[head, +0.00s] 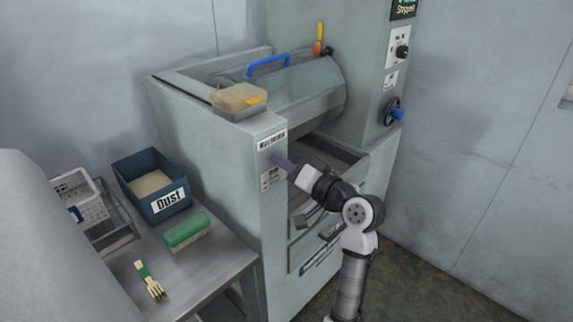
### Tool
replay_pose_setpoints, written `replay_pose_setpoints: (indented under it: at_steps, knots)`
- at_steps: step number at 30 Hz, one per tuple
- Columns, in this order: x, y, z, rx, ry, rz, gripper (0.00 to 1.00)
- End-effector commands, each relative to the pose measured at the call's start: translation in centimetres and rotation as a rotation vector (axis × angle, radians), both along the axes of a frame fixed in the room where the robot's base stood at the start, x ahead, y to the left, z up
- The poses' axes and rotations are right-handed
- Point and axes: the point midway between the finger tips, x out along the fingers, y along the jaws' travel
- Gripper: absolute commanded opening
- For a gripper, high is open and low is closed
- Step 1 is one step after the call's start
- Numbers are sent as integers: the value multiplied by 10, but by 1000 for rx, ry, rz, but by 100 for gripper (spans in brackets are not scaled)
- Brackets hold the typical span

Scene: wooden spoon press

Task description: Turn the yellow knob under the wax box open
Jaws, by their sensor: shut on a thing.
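A tan, see-through box (237,96), which looks like the wax box, sits on the top front corner of the grey machine (215,140). A small yellow piece (257,100) shows at its right edge; I cannot tell whether this is the knob or how it is turned. No other yellow knob shows clearly under the box. My gripper (292,168) is below and right of the box, by the machine's front panel. It is shut on a purple bar-shaped piece (281,161) that reaches to the panel. Its fingertips are small and partly hidden.
A blue handle (268,62) and a red-yellow lever (319,40) are on top. A blue-knobbed handwheel (392,112) is at right.

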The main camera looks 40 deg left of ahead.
Motion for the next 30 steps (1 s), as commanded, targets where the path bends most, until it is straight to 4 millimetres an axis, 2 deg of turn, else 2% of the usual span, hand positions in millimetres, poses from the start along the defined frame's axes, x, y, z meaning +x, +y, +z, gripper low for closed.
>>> replay_pose_setpoints:
  at_steps: [11, 30]
  knots:
    - [0, 0, -4, -7, -84, 0, 0]
    - [0, -1, -7, -51, -644, 0, 0]
